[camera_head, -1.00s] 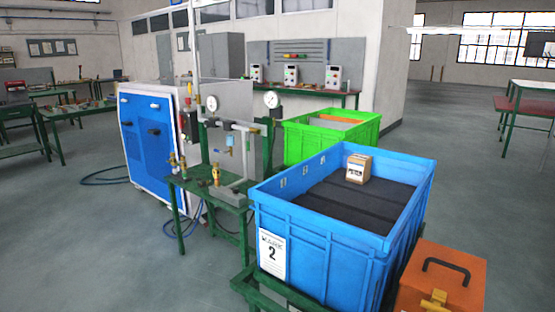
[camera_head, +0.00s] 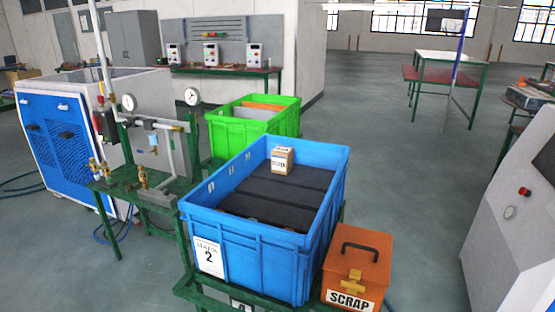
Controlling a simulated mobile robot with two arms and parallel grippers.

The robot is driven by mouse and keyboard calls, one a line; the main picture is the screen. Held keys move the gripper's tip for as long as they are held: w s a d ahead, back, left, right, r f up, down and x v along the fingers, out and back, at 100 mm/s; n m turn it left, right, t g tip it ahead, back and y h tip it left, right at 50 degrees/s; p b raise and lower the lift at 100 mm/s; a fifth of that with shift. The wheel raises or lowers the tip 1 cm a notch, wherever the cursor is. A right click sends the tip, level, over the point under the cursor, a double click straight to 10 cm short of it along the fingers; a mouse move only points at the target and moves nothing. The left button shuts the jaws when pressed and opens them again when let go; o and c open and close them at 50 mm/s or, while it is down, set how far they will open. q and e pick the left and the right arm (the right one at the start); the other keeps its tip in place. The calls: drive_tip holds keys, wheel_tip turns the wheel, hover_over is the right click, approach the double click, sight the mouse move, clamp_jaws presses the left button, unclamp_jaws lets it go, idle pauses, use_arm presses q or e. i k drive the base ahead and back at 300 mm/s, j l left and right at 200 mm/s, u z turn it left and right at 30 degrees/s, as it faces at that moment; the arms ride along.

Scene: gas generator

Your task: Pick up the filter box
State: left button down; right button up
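A small brown cardboard box with a printed label, which looks like the filter box (camera_head: 282,160), sits upright on the dark surface inside the blue crate (camera_head: 262,262). It is near the crate's far end. The crate carries a white sheet marked 2 and rests on a green stand. Neither of my grippers shows in the head view.
An orange box marked SCRAP (camera_head: 356,266) stands right of the blue crate. A green crate (camera_head: 254,124) stands behind it. A green table with pipes and gauges (camera_head: 150,185) is at left. A grey machine (camera_head: 515,225) is at far right. Open floor lies between.

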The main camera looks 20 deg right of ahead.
sight(282, 157)
drive_tip(key=i+j+u, duration=1.15)
drive_tip(key=i+u, duration=0.25)
drive_tip(key=i+j+z, duration=0.1)
drive_tip(key=i+z, duration=0.15)
drive_tip(key=i, duration=0.35)
drive_tip(key=i+j+z, duration=0.2)
drive_tip(key=i, duration=0.35)
